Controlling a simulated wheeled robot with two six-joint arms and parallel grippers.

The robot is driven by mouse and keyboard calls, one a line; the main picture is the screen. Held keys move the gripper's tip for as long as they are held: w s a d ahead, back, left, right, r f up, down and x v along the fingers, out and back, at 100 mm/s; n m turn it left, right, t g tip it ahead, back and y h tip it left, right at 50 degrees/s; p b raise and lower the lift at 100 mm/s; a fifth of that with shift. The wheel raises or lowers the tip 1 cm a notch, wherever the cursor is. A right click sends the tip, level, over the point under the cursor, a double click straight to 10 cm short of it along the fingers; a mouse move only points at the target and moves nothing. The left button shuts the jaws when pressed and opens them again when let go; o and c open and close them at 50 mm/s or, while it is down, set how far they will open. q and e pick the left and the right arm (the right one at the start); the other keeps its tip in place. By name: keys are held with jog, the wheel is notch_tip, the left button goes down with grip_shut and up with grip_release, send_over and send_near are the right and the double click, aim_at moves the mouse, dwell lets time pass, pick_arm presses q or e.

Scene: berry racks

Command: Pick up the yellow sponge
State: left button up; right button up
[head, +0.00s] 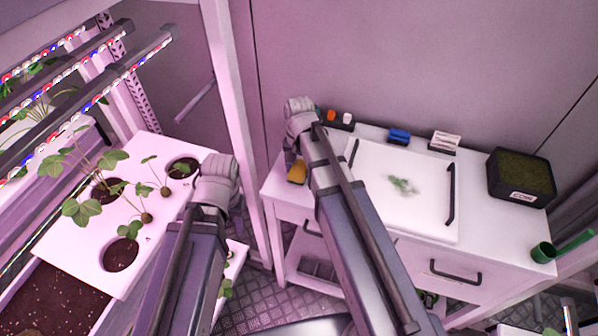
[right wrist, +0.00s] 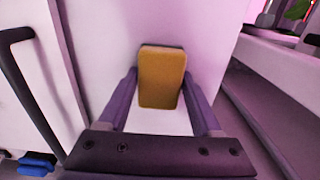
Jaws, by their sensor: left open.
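The yellow sponge (head: 296,173) lies near the left end of the white worktop, partly covered by my right arm in the head view. In the right wrist view the sponge (right wrist: 161,78) sits between the two fingers of my right gripper (right wrist: 162,88). A gap shows on each side of it, so the gripper is open around or just above it; I cannot tell its exact height. My left gripper (head: 217,172) is over by the plant bench, away from the sponge; its fingers are hard to make out.
A white tray (head: 430,220) with dark handles and green leaves takes the middle of the worktop (head: 282,188). Behind it are a blue item (head: 399,136) and small bottles (head: 346,117). A black box (head: 521,178) stands right. A plant bench (head: 75,232) is left.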

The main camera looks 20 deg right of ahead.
aim_at(300, 168)
jog(key=c, duration=0.9)
jog(key=shift+o, duration=0.2)
notch_tip(300, 168, up, 10)
jog(key=p, duration=1)
jog(key=o, duration=0.8)
jog(key=c, duration=0.7)
jog(key=shift+o, duration=0.2)
jog(key=shift+d, duration=0.15)
